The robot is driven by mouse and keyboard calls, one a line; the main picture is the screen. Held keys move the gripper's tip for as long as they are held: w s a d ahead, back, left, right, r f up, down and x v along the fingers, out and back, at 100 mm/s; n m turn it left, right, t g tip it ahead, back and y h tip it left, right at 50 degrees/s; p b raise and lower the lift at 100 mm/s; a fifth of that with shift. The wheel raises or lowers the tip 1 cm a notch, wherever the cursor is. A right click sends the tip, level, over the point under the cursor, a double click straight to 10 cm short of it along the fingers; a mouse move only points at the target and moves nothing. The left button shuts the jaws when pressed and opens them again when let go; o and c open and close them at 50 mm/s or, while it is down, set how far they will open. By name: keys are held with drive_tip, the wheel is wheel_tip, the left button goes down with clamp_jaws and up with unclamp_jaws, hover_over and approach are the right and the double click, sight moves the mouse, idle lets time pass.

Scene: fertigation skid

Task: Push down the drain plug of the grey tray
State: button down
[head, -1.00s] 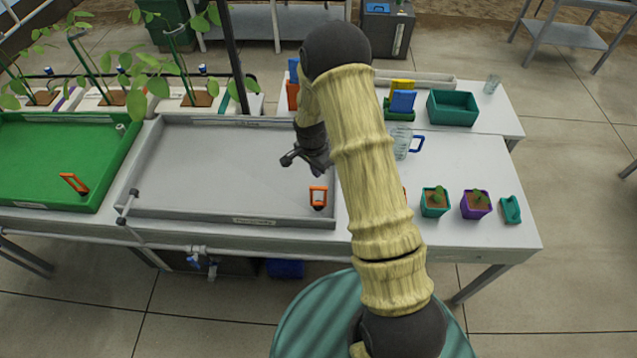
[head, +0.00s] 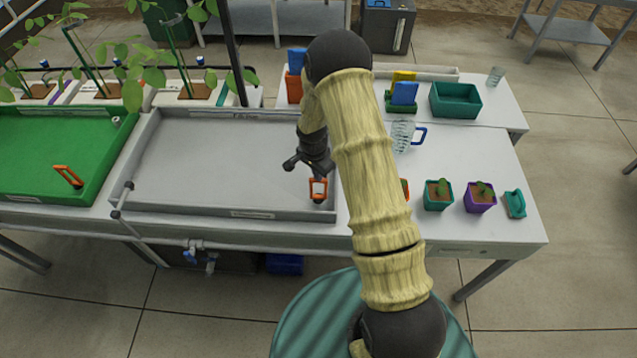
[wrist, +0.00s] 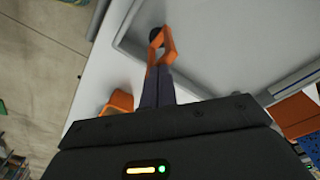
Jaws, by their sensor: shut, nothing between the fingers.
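The grey tray (head: 215,165) lies on the white bench. Its drain plug has an upright orange loop handle (head: 318,189) on a dark base, inside the tray's front right corner. In the wrist view the orange loop (wrist: 167,46) shows just beyond the fingertips, with the dark base (wrist: 156,36) behind it. My gripper (head: 319,177) is shut and empty, pointing down over the handle's top. It also shows in the wrist view (wrist: 158,70). The tips look very close to the loop; I cannot tell whether they touch it.
A green tray (head: 50,150) with its own orange handle (head: 68,176) lies to the left. Small potted plants (head: 438,194) stand right of my arm, with a clear jug (head: 402,135) behind. A pipe (head: 120,200) runs at the grey tray's left front corner.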

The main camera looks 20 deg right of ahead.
drive_tip(key=shift+f, duration=0.2)
wheel_tip(320, 180, down, 4)
drive_tip(key=b, duration=0.3)
drive_tip(key=shift+s+f+b, duration=0.25)
drive_tip(key=shift+s+b, duration=0.15)
drive_tip(key=shift+s, duration=0.05)
drive_tip(key=shift+s+a, duration=0.1)
drive_tip(key=shift+s+a+r, duration=0.15)
drive_tip(key=shift+a+r, duration=0.2)
drive_tip(key=shift+a, duration=0.3)
drive_tip(key=shift+s+a+r, duration=0.15)
drive_tip(key=shift+a+r, duration=0.15)
drive_tip(key=shift+a, duration=0.3)
wheel_tip(320, 180, up, 17)
drive_tip(key=b, duration=0.4)
hover_over(311, 187)
drive_tip(key=s+a, duration=0.2)
drive_tip(key=s, duration=0.1)
drive_tip(key=shift+a+f, duration=0.15)
drive_tip(key=shift+a, duration=0.05)
